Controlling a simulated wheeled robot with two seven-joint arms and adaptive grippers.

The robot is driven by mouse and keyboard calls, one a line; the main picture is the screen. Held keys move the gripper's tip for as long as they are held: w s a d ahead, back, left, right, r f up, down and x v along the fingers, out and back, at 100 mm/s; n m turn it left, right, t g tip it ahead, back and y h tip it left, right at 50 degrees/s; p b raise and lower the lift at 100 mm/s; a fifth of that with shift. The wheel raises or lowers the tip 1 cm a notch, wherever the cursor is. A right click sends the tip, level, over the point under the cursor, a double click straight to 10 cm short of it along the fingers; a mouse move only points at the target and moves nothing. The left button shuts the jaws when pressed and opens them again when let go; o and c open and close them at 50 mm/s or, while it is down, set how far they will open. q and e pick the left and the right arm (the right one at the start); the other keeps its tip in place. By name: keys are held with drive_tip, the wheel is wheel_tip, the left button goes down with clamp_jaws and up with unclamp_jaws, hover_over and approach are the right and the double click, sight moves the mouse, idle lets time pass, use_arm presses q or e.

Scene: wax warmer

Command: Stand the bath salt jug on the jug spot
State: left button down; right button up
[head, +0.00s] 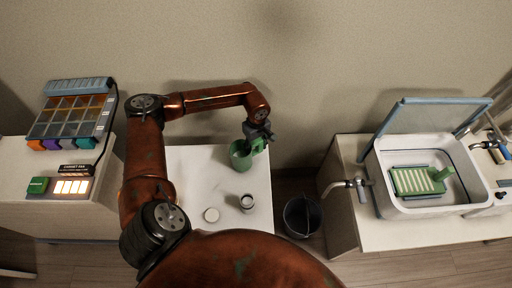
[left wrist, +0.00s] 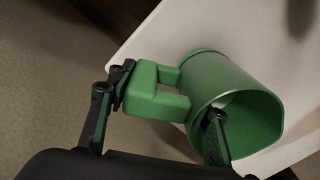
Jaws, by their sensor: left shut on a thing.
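The green jug (head: 240,158) is at the back right of the small white table (head: 190,165), with its open mouth showing. My left gripper (head: 258,134) is shut on the jug's handle, at the jug's right side. In the left wrist view the jug (left wrist: 235,85) lies across the picture with its mouth toward the lower right, and the handle is between the fingers of the gripper (left wrist: 160,108). I cannot tell whether the jug touches the table. No marked jug spot can be made out with certainty. My right gripper is not in view.
A pale round disc (head: 211,215) and a small grey cup (head: 247,203) are on the white table's front part. A dark bucket (head: 302,217) stands on the floor to the right. A white basin (head: 425,205) with a raised lid is farther right. A rack (head: 72,115) is at left.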

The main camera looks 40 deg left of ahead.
sight(256, 142)
use_arm(q)
drive_tip(key=shift+f+b, duration=0.35)
drive_tip(key=shift+f, duration=0.2)
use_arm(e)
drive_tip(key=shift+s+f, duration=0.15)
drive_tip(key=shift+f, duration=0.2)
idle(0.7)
use_arm(q)
drive_tip(key=c, duration=0.9)
unclamp_jaws()
drive_tip(key=shift+r, duration=0.15)
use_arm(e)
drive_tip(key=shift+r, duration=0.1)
use_arm(q)
drive_tip(key=shift+r+p, duration=2)
drive_tip(key=shift+r, duration=1.85)
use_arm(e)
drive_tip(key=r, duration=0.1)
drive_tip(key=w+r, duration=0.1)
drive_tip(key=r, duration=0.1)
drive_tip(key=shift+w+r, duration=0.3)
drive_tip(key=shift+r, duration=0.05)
use_arm(q)
wheel_tip(256, 142, up, 12)
drive_tip(key=shift+w, duration=0.1)
